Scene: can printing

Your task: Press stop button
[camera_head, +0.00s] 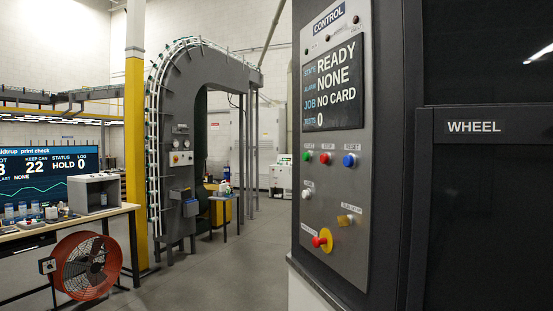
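A grey control panel (340,262) headed "CONTROL" stands close on the right. Below its screen (335,85) a green button (306,155), a red button (325,158) and a blue button (349,160) sit in a row. The small labels above them are hard to read; the one over the red button looks like "STOP". Below are a white button (308,194), a yellow knob (344,221) and a red mushroom button on a yellow base (322,240). The screen shows READY, NONE, NO CARD and 0. My gripper is not in view.
A dark cabinet marked "WHEEL" (473,127) adjoins the panel on the right. A workbench (75,226) with a monitor (40,175) and a red fan (87,265) stand left. A grey arched machine (172,110) stands behind. The floor (225,265) between is clear.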

